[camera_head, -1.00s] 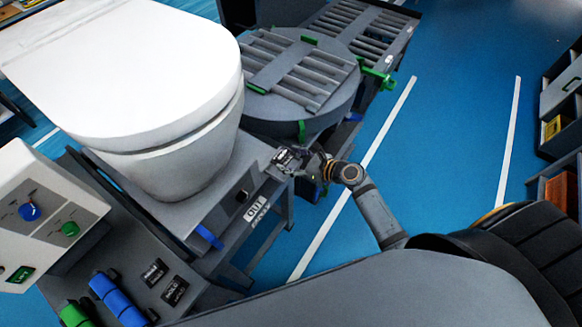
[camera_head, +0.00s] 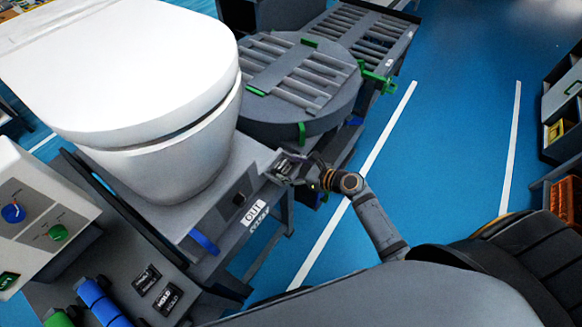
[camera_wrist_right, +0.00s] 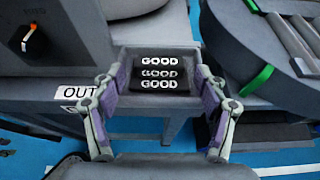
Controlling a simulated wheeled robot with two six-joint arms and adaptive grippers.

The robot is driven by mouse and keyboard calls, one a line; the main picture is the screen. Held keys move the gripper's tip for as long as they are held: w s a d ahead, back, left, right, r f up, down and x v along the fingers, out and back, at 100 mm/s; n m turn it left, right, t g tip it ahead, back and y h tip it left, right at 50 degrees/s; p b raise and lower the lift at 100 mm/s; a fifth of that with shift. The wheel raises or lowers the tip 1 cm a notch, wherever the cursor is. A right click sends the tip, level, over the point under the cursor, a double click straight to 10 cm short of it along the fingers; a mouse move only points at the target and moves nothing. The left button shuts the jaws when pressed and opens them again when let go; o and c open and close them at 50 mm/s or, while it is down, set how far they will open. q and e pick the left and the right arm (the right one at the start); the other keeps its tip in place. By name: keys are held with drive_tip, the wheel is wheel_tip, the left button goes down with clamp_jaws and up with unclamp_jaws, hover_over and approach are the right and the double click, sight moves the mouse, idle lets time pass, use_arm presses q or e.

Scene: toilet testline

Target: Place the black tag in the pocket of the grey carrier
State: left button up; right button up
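In the right wrist view, black tags (camera_wrist_right: 160,73) lettered GOOD lie in a small grey tray (camera_wrist_right: 125,56). In the head view these dark tags (camera_head: 283,167) show at the corner of the bench. My right gripper (camera_wrist_right: 162,100) has its fingers spread wide at the near left and right of the tags, with nothing visible held between them; it also shows in the head view (camera_head: 298,178). A grey block (camera_head: 215,205) under the white toilet seems to be the carrier. A dark square (camera_head: 238,199) shows on it; I cannot tell if it is the pocket. My left gripper is out of view.
The white toilet (camera_head: 130,75) stands left of my right arm. A round roller table (camera_head: 300,85) is behind the tray. An OUT label (camera_head: 254,213) is on the bench front. More black tags (camera_head: 147,277) lie at lower left.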

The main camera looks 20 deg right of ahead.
drive_tip(key=shift+o, duration=1.2)
drive_tip(key=r+v, duration=0.1)
drive_tip(key=v, duration=1.1)
drive_tip(key=shift+r, duration=0.2)
